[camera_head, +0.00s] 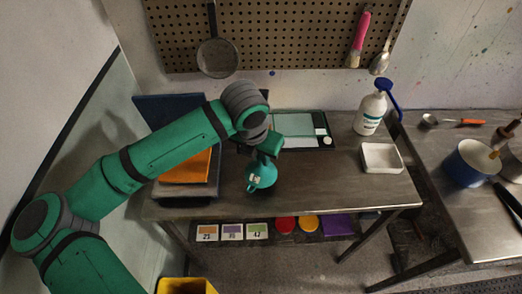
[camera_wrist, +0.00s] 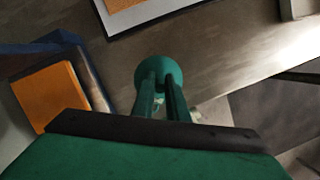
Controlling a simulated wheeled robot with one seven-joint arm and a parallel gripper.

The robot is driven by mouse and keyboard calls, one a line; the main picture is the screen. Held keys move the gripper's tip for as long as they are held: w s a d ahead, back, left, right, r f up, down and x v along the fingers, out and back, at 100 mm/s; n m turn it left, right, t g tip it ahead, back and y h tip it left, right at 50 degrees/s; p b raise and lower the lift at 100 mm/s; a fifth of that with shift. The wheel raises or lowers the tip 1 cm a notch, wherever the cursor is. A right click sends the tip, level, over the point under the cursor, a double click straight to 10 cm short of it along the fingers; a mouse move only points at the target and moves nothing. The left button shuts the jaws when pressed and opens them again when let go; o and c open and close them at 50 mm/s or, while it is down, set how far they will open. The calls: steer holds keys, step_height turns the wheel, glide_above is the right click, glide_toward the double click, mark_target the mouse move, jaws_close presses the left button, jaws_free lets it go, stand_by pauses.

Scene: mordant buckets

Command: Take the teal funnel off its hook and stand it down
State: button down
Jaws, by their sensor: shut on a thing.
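The teal funnel (camera_head: 262,174) is at the end of my arm in the head view, over the front part of the metal table (camera_head: 330,185). My gripper (camera_head: 262,156) is shut on it. In the wrist view the funnel (camera_wrist: 158,73) shows as a round teal shape beyond the two fingers of my gripper (camera_wrist: 160,92). I cannot tell whether the funnel touches the table or hangs above it. The pegboard (camera_head: 280,35) holds a pan, a pink-handled brush and a spoon; no funnel hangs there.
A tablet-like panel (camera_head: 300,130) lies behind the funnel. An orange block (camera_head: 188,168) sits left. A spray bottle (camera_head: 371,110) and a white tray (camera_head: 382,157) stand right. A blue pot (camera_head: 473,165) is on the right bench. The tabletop between funnel and tray is clear.

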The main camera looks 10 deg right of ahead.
mark_target(260, 165)
steer(key=shift+f, duration=2.4)
steer(key=c, duration=1.7)
jaws_free()
steer(key=shift+o, duration=0.2)
steer(key=shift+r, duration=0.25)
steer(key=v, duration=1)
